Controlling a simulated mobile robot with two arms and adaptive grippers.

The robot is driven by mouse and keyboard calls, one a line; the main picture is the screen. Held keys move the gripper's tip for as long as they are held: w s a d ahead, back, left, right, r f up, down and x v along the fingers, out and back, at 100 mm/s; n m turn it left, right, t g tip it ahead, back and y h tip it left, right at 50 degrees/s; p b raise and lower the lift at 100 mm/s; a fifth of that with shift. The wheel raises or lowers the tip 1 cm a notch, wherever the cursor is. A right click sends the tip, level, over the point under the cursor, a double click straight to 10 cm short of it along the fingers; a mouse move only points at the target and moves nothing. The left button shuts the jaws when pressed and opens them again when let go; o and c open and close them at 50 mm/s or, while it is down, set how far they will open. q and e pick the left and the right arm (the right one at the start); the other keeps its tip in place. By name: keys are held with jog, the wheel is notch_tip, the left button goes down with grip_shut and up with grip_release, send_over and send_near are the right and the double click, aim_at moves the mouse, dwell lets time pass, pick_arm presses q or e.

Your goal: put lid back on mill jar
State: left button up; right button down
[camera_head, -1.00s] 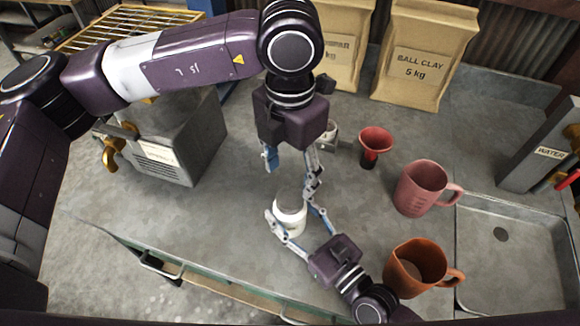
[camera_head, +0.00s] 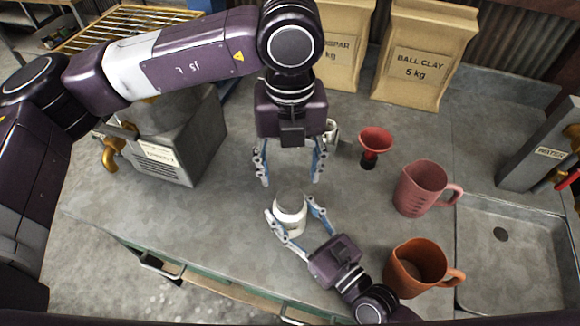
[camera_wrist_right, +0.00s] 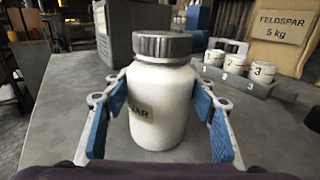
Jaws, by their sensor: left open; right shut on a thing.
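The mill jar (camera_head: 289,221) is white and stands upright on the worktop, low in the middle of the head view. The right wrist view shows the jar (camera_wrist_right: 158,108) up close, with a partly visible label. The grey ribbed metal lid (camera_wrist_right: 162,45) sits on the jar's mouth and looks level. My right gripper (camera_wrist_right: 158,97) is shut around the jar body, one blue-padded finger on each side. My left gripper (camera_head: 291,183) is open and empty, just beyond the jar in the head view, apart from the lid.
A red funnel (camera_head: 375,142), a pink mug (camera_head: 420,188) and an orange mug (camera_head: 417,268) stand to the right, before a sink (camera_head: 515,260). A rack of small numbered jars (camera_wrist_right: 236,78) is behind. A grey machine (camera_head: 180,140) stands left.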

aim_at(290, 197)
pick_arm(q)
notch_tip(290, 197, down, 8)
jog(key=shift+f, duration=0.1)
dwell(0.4)
